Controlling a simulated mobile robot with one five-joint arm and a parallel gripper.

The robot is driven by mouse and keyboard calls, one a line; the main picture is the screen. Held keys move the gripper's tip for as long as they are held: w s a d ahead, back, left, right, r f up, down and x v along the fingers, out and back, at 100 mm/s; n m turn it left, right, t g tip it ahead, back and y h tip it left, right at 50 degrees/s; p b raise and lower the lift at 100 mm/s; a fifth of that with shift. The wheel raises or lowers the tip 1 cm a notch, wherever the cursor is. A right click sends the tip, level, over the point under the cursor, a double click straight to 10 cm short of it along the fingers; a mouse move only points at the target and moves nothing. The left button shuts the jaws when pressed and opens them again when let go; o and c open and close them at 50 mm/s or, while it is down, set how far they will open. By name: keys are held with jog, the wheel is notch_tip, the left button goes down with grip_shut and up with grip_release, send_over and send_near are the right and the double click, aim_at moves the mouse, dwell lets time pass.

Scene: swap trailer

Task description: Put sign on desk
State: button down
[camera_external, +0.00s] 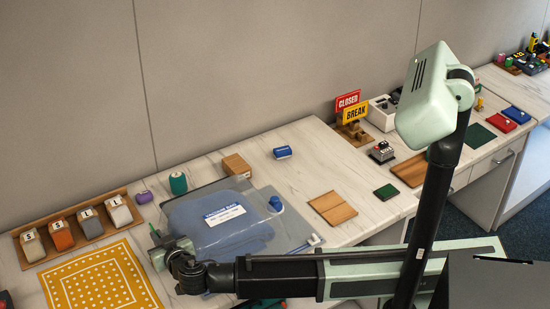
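Two signs stand close together at the back of the desk, right of centre. One is a red sign (348,100) reading "CLOSED", and in front of it is a yellow sign (356,114) reading "BREAK". They stand on a wooden base (352,133). The desk (305,165) has a pale marble-like top. My gripper (160,245) is at the lower left, above the desk by the vacuum bag, far from the signs. Its fingers are small and partly hidden, so I cannot tell if they are open.
A blue vacuum bag (190,222) lies on a grey mat beside my gripper. A yellow patterned cloth (75,285) and a wooden tray (25,262) of coloured blocks are at left. A wooden board (333,208) lies centre right. The desk between bag and signs is mostly clear.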

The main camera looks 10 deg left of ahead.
jog(key=c, duration=1.6)
grip_release()
jog(key=shift+r, duration=0.2)
jog(key=p+v, duration=0.3)
jog(key=v, duration=0.8)
jog(key=shift+s+d+p, duration=0.15)
jog(key=shift+d+p, duration=0.05)
jog(key=shift+p, duration=0.1)
jog(key=shift+o, duration=0.4)
jog(key=shift+s+d+r, duration=0.15)
jog(key=shift+s, duration=0.05)
